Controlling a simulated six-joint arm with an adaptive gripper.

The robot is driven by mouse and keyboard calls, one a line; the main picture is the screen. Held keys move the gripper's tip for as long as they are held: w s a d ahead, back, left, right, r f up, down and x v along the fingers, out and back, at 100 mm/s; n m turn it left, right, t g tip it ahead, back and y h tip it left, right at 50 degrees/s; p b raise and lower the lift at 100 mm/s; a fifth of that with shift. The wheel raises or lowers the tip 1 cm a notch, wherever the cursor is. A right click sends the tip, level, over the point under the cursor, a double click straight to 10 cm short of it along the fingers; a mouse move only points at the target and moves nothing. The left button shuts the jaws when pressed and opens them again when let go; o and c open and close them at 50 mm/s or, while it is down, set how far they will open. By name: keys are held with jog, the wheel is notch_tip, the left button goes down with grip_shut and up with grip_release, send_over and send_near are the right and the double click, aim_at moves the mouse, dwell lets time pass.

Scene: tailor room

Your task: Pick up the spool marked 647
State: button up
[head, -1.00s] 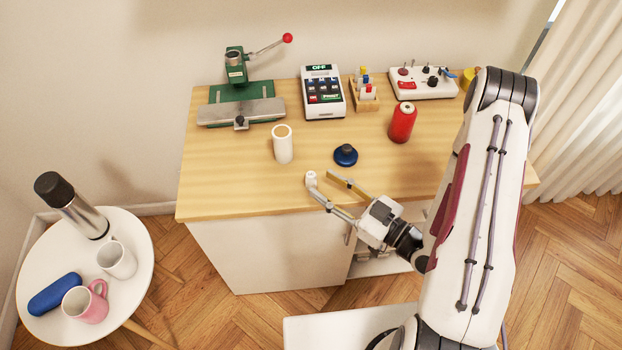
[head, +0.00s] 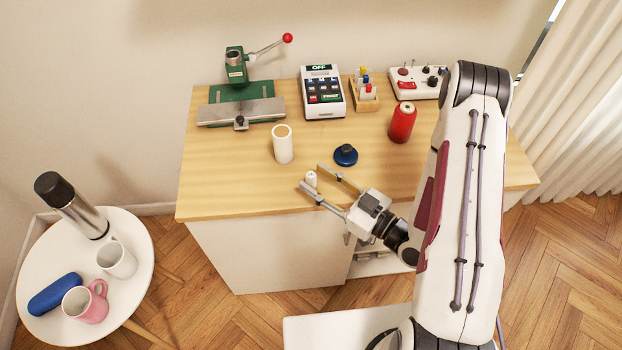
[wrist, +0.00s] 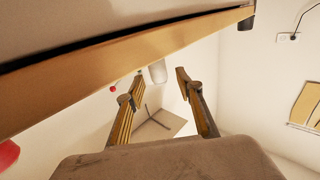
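A small white spool-like piece (head: 311,178) stands near the front edge of the wooden table. No number can be read on it. My gripper (head: 313,175) is open, with one finger on each side of this piece, and no grip on it shows. In the wrist view, my open fingers (wrist: 157,84) point toward a pale cylinder (wrist: 158,72) that shows between the tips. It is likely the same piece, but its marking is not visible.
A white cylinder with a tan top (head: 283,148), a dark blue knob-like object (head: 345,155) and a red can (head: 402,123) stand near my gripper. A green press (head: 237,90), keypad device (head: 323,92), small rack (head: 364,103) and switch box (head: 415,82) stand behind.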

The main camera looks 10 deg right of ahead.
jog(key=shift+x, duration=1.2)
jog(key=c, duration=0.9)
